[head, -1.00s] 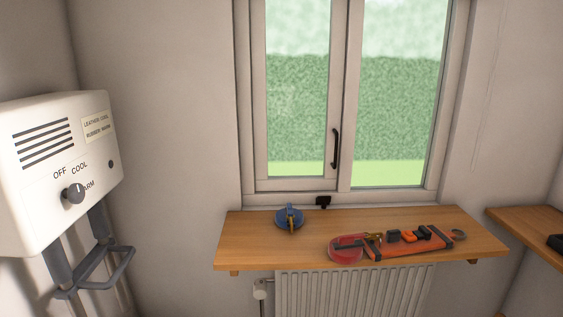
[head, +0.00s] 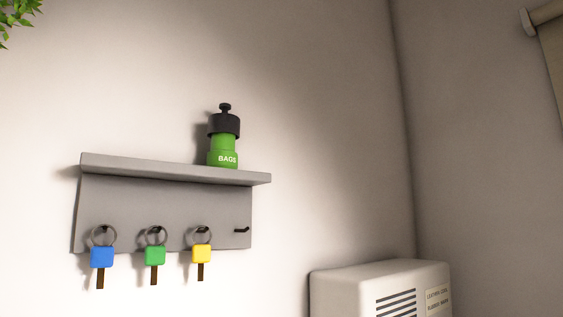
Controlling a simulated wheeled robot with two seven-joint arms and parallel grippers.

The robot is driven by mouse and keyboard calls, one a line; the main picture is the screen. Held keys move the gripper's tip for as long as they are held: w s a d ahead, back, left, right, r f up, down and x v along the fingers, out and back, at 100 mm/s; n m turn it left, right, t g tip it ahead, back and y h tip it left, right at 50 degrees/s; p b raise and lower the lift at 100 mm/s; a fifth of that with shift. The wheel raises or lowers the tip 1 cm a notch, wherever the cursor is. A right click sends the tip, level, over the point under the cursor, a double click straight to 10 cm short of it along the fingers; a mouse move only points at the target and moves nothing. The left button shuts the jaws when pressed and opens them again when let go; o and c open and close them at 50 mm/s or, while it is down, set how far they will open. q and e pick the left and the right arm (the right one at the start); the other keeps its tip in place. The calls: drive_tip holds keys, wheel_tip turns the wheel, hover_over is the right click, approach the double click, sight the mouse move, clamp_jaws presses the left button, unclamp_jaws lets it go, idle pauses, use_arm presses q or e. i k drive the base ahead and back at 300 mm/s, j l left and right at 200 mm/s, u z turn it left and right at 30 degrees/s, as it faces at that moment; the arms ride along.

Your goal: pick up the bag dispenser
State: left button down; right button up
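The bag dispenser (head: 223,146) is a green cylinder marked "BAGS" with a black cap and a small black knob on top. It stands upright on the right part of a grey wall shelf (head: 150,168), near the shelf's right end. Nothing covers it. Neither of my grippers is in view.
Below the shelf board, a blue-tagged key (head: 101,257), a green-tagged key (head: 154,256) and a yellow-tagged key (head: 201,254) hang on hooks. The rightmost hook (head: 242,230) is empty. A white boot-dryer box (head: 345,291) is at the lower right. Green leaves (head: 18,14) show at the top left.

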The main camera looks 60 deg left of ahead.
sight(223, 153)
drive_tip(key=k+u, duration=0.1)
drive_tip(key=u, duration=1.95)
